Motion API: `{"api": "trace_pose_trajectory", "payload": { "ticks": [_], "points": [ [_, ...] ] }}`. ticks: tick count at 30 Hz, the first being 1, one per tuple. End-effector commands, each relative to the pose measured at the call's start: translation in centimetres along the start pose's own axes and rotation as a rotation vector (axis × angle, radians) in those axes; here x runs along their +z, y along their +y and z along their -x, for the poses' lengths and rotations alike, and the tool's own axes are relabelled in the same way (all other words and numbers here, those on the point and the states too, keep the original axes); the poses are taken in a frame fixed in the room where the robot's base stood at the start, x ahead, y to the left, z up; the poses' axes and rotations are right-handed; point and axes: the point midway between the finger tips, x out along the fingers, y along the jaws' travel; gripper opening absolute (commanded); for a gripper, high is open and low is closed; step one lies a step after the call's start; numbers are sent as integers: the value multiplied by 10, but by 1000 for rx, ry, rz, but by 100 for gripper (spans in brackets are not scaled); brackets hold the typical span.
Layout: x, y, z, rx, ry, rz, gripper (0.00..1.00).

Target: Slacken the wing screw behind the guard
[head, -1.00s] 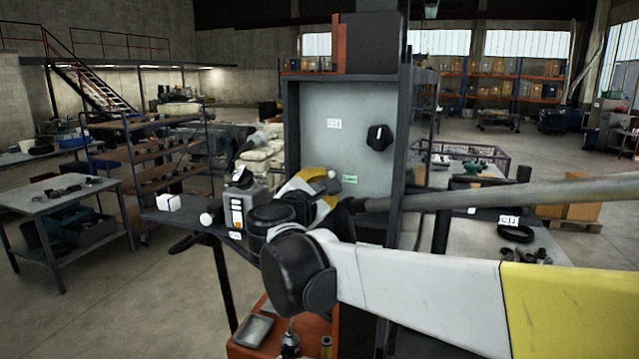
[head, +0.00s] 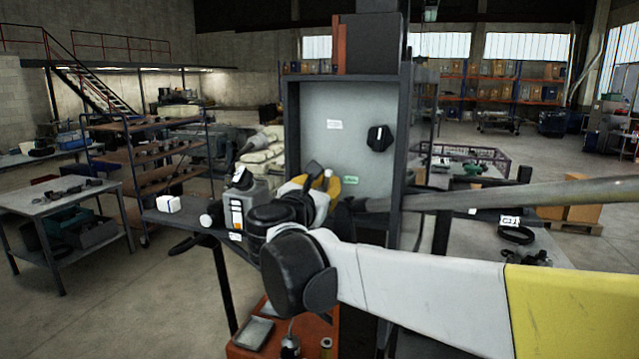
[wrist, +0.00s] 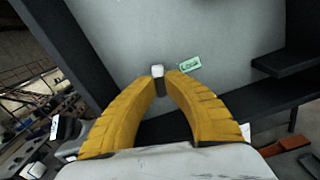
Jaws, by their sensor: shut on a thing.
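I cannot tell for sure whether this piece is the wing screw. In the head view my gripper (head: 330,183) is at the lower part of the grey panel (head: 345,105), partly hidden by my own wrist. A green label (wrist: 190,64) is on the panel just right of the fingertips. No separate guard can be made out clearly.
A black knob (head: 380,138) sits on the panel, upper right of my gripper. Dark frame sides border the panel. A grey bottle (head: 243,208) and a white block (head: 168,203) stand on the shelf to the left. A workbench (head: 55,205) is farther left.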

Motion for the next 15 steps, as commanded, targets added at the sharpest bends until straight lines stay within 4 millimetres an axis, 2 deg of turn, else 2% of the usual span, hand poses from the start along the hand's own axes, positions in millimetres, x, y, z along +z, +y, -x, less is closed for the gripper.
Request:
{"api": "trace_pose_trajectory", "payload": {
  "ticks": [6,15],
  "points": [
    [0,0,0,0,-1,290,0],
    [0,0,0,0,-1,331,0]
  ]
}}
